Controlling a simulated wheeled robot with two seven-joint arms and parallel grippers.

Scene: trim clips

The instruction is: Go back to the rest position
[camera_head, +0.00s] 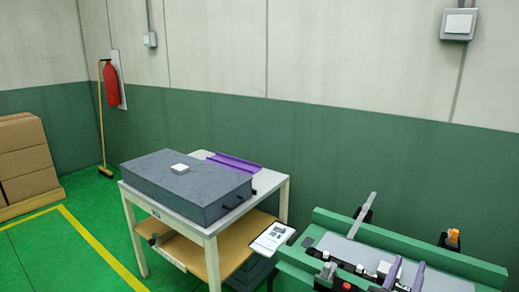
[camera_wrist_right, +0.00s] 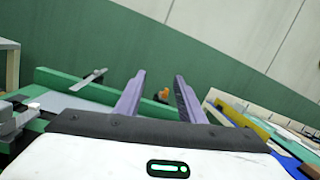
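My right gripper (camera_head: 409,263) is at the bottom right of the head view, above the green fixture (camera_head: 455,262). Its two purple fingers stand apart. In the right wrist view my right gripper (camera_wrist_right: 160,75) also shows its fingers spread, with nothing between them. An orange part (camera_head: 453,236) on a dark block stands beyond the fingers at the fixture's far right; it also shows behind the finger gap in the wrist view (camera_wrist_right: 164,94). My left gripper is not in view.
Left of the fixture stands a white table (camera_head: 273,192) with a grey case (camera_head: 196,190) and a purple strip (camera_head: 236,162). A printed sheet (camera_head: 272,237) sits between table and fixture. A metal bar (camera_head: 362,214) rises from the fixture. Brown boxes (camera_head: 25,157) stand far left. Green floor lies left of the table.

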